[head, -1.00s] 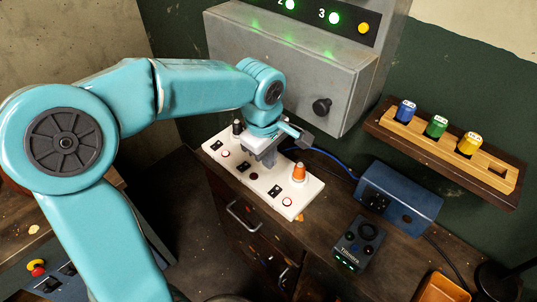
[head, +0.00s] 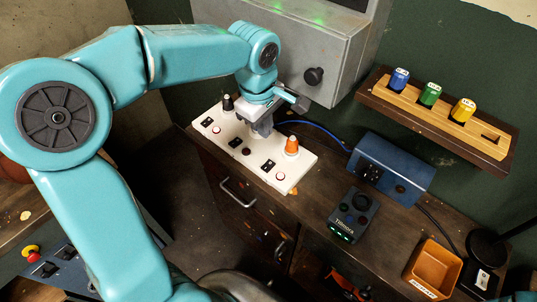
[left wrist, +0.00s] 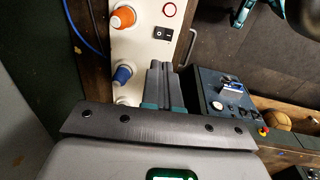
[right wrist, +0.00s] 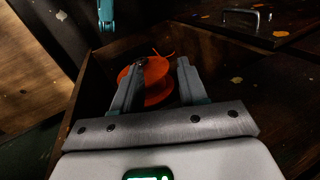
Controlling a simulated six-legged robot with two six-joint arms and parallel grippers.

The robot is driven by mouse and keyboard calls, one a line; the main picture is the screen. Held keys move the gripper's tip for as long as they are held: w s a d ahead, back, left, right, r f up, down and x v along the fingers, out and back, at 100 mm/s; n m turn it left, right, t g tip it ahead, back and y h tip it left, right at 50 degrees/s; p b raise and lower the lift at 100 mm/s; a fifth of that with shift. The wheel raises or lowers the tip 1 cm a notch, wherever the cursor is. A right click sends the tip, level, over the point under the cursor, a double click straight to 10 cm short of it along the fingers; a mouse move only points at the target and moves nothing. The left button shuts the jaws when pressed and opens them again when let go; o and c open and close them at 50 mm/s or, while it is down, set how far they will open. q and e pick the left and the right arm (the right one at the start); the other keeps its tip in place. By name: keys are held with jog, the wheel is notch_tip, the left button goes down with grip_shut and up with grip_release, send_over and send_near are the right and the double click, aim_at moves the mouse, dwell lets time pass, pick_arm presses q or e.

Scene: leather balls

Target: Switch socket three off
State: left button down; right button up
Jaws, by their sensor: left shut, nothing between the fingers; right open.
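The white socket strip (head: 225,140) lies on the bench in the head view. It carries a black plug (head: 228,104), an orange plug (head: 291,146), small black rocker switches and round red-rimmed lamps. My left gripper (head: 262,130) is shut and empty over the middle of the strip. In the left wrist view its fingertips (left wrist: 157,66) are near a blue plug (left wrist: 122,75) and hide part of the strip. A rocker switch (left wrist: 163,31) beside the orange plug (left wrist: 123,16) shows there. No socket number is readable. My right gripper (right wrist: 158,64) is open in the right wrist view.
An orange spool (right wrist: 156,90) sits in a wooden drawer beyond the right fingers. A blue box (head: 390,168), a black handheld device (head: 353,215) and an orange bin (head: 432,268) stand right of the strip. A grey cabinet (head: 320,45) rises behind.

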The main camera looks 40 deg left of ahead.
aim_at(271, 163)
pick_arm(q)
jog(key=f, duration=0.4)
jog(key=w+f, duration=0.1)
jog(key=f, duration=0.4)
jog(key=f+p, duration=0.1)
jog(key=f, duration=0.3)
jog(key=shift+w+f, duration=0.15)
jog(key=shift+w, duration=0.2)
jog(key=shift+d, duration=0.1)
